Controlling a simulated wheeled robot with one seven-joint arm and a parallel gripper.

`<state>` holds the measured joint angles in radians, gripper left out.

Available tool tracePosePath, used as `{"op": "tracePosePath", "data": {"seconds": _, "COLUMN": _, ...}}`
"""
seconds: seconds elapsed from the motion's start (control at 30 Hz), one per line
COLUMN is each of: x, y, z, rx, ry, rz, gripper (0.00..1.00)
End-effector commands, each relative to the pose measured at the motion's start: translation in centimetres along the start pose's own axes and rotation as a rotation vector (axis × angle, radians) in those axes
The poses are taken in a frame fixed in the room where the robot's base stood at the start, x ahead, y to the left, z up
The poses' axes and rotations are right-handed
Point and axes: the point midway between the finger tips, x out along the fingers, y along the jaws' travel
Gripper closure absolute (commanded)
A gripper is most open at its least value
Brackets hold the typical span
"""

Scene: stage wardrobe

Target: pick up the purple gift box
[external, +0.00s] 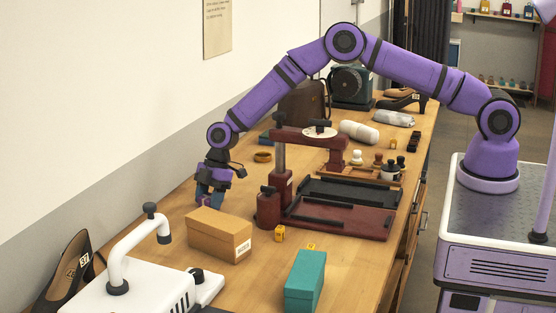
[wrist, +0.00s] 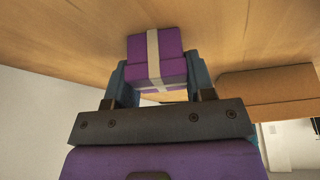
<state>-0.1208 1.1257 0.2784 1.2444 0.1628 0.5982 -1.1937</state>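The purple gift box (wrist: 140,46) with a pale ribbon is between the two fingers of my gripper (wrist: 158,82) in the wrist view. The fingers are on both sides of it and appear to touch its sides. In the external view my gripper (external: 208,200) points down close to the bench, near the wall, and a small part of the purple box (external: 205,201) shows between its fingers. I cannot tell whether the box is resting on the bench or just above it.
A tan box (external: 215,236) stands just in front of my gripper; it also shows in the wrist view (wrist: 265,85). A dark red press (external: 283,185) stands to the right. A teal box (external: 305,280), a yellow tag block (external: 280,233) and a white machine (external: 140,290) are nearer the camera.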

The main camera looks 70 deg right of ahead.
Motion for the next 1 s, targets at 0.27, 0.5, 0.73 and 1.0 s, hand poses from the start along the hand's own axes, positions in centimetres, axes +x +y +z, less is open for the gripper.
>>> {"op": "tracePosePath", "data": {"seconds": 0.27, "x": 0.0, "y": 0.0, "z": 0.0, "rx": 0.000, "ry": 0.000, "rz": 0.000, "gripper": 0.74}}
{"op": "tracePosePath", "data": {"seconds": 0.5, "x": -1.4, "y": 0.1, "z": -0.6, "rx": -0.001, "ry": 0.001, "rz": 0.002, "gripper": 0.74}}
{"op": "tracePosePath", "data": {"seconds": 0.73, "x": -5.4, "y": 0.1, "z": -2.2, "rx": -0.001, "ry": 0.002, "rz": 0.004, "gripper": 0.74}}
{"op": "tracePosePath", "data": {"seconds": 1.0, "x": -8.8, "y": 0.0, "z": -3.3, "rx": -0.001, "ry": 0.000, "rz": 0.000, "gripper": 0.74}}
